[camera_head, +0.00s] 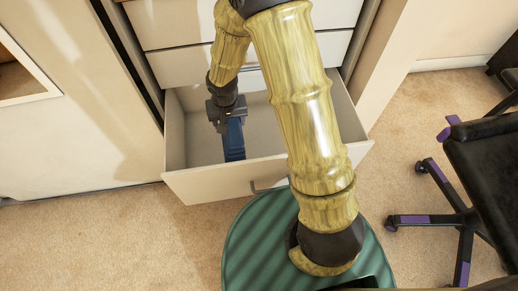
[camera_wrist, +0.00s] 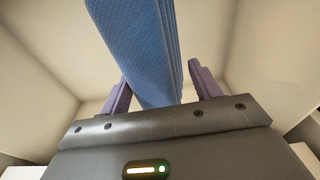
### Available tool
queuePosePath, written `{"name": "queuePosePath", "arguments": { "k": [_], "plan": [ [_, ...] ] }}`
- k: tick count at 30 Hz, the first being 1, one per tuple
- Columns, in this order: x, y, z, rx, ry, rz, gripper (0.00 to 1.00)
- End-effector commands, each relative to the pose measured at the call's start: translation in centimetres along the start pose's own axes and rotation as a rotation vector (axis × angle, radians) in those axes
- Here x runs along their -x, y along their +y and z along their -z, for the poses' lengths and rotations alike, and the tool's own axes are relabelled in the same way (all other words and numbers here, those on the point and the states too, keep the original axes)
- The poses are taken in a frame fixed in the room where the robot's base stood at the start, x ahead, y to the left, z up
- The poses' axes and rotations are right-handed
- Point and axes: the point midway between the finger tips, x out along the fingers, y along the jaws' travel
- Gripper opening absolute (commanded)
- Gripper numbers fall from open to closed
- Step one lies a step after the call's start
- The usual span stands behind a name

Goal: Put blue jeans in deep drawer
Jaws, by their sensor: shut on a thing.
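The blue jeans (camera_head: 234,140) show in the head view as a narrow folded blue strip inside the open drawer (camera_head: 220,184). In the wrist view the jeans (camera_wrist: 140,45) stretch away from between the two purple fingers. My gripper (camera_head: 230,121) is shut on the jeans and is inside the drawer, within its walls. It also shows in the wrist view (camera_wrist: 158,88). The jeans hang down in the drawer; I cannot tell whether they touch its floor. My arm hides part of the drawer's right side.
Closed drawers (camera_head: 185,68) sit above the open one in the white cabinet. A black office chair (camera_head: 490,170) with a purple-trimmed base stands at the right. Beige carpet (camera_head: 120,235) is clear at the front left.

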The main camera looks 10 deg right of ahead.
Motion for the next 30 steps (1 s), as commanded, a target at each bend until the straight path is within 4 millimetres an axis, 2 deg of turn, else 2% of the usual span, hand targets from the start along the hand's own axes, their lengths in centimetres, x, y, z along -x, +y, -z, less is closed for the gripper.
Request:
{"name": "queuePosePath", "arguments": {
  "k": [2,14,17,24,30],
  "plan": [
    [-1.0,-0.1,-0.1,-0.008,0.002,0.000,0.00],
    [-1.1,0.0,-0.1,-0.013,0.002,-0.001,0.00],
    [-2.1,0.0,-0.3,-0.013,0.001,-0.002,0.00],
    [-6.3,0.0,-0.8,-0.013,0.000,-0.002,0.00],
    [-7.2,0.0,-0.8,-0.013,0.002,-0.001,0.00]
  ]
}}
